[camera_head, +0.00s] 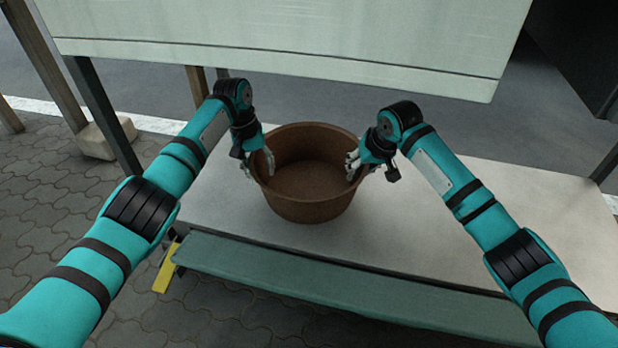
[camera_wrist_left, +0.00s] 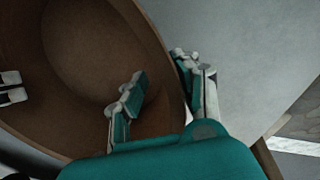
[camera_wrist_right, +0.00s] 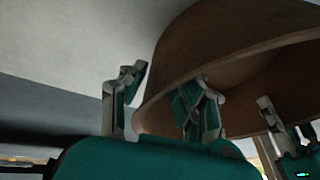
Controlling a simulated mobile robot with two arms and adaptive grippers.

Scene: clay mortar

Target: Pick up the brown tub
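The brown tub (camera_head: 308,210) stands upright on the pale table, round and empty, wider at its rim. My left gripper (camera_head: 258,168) is at its left rim. In the left wrist view, the left gripper's fingers (camera_wrist_left: 160,80) are spread, one over the tub's inside (camera_wrist_left: 85,50) and one outside the rim. My right gripper (camera_head: 359,168) is at the right rim. In the right wrist view, the right gripper's fingers (camera_wrist_right: 165,85) are apart, on either side of the tub's edge (camera_wrist_right: 235,55). Contact with the wall is unclear. The tub's far outer side is hidden.
The pale table top (camera_head: 430,215) is clear around the tub. A light panel (camera_head: 300,35) hangs above and behind it. A green board (camera_head: 300,280) runs along the near edge, with a yellow piece (camera_head: 166,270) at its left end. Posts stand at the left.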

